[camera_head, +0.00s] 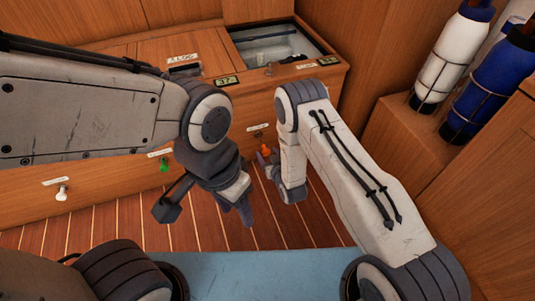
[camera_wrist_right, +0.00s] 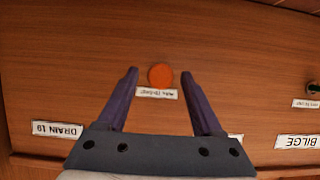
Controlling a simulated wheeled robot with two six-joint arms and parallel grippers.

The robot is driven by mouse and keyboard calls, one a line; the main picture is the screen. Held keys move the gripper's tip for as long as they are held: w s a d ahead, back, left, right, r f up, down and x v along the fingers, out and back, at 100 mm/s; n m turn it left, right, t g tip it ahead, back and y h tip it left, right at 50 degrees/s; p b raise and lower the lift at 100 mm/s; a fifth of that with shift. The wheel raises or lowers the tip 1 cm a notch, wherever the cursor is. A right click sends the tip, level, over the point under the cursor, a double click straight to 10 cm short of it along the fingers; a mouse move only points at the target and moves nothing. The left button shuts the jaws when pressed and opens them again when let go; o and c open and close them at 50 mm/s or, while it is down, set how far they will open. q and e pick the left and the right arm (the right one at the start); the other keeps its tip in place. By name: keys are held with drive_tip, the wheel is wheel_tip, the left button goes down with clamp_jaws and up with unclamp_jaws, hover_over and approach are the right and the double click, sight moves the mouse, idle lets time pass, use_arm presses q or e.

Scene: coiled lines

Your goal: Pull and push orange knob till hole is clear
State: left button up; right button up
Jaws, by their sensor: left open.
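The orange knob (camera_head: 265,149) sits on the wooden cabinet front, under a small white label, partly hidden by my right gripper. In the right wrist view the round orange knob (camera_wrist_right: 160,75) lies between the tips of my right gripper (camera_wrist_right: 159,74), with a visible gap on each side. The right gripper (camera_head: 268,164) is open and holds nothing; how deep the knob sits between its fingers cannot be told. My left gripper (camera_head: 208,210) is open and empty, over the floor in front of the cabinet. No hole can be made out.
A green knob (camera_head: 164,166) and a white knob (camera_head: 61,193) sit further left on the cabinet front. An open basin (camera_head: 275,47) is set in the counter. White (camera_head: 449,58) and blue (camera_head: 492,82) cylinders stand at right. The blue surface (camera_head: 265,275) in front is clear.

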drive_tip(key=p+v, duration=0.6)
drive_tip(key=v, duration=0.4)
drive_tip(key=shift+s, duration=0.2)
